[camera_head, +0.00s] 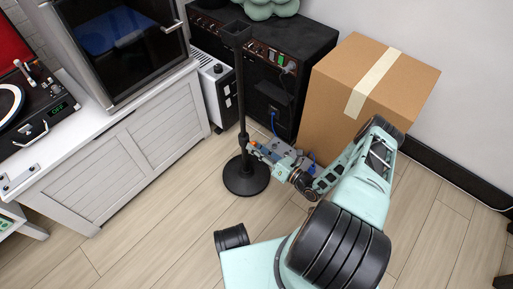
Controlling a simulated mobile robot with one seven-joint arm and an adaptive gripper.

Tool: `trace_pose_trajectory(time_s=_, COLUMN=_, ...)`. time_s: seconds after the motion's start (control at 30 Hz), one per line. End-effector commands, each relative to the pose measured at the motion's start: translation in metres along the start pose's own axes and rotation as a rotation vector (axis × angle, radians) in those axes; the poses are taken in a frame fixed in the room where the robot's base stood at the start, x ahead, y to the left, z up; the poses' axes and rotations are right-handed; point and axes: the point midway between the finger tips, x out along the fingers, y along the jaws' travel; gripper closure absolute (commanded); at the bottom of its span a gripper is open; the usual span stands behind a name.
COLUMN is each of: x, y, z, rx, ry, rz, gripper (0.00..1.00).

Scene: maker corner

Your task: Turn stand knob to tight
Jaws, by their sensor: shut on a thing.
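A black stand (240,100) stands upright on the floor, with a round base (246,176) and a small tray-like top (236,33). My gripper (257,149) reaches in from the right at the lower part of the pole. It is shut on the stand knob at the pole's right side. The fingers mostly hide the knob, so its turn angle cannot be read.
A black amplifier (315,45) and a white heater-like box (215,88) stand close behind the stand. A cardboard box (330,110) is right of it. A white cabinet (110,165) stands left. The floor (150,225) in front is clear.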

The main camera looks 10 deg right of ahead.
Motion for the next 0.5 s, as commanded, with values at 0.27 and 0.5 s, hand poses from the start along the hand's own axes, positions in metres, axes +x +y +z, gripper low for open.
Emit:
trace_pose_trajectory(time_s=0.27, x=0.001, y=-0.0012, z=0.0011, rx=0.265, ry=-0.004, rz=-0.001, gripper=0.97)
trace_pose_trajectory(time_s=0.5, x=0.0012, y=-0.0015, z=0.0007, rx=0.492, ry=-0.003, rz=-0.001, gripper=0.97)
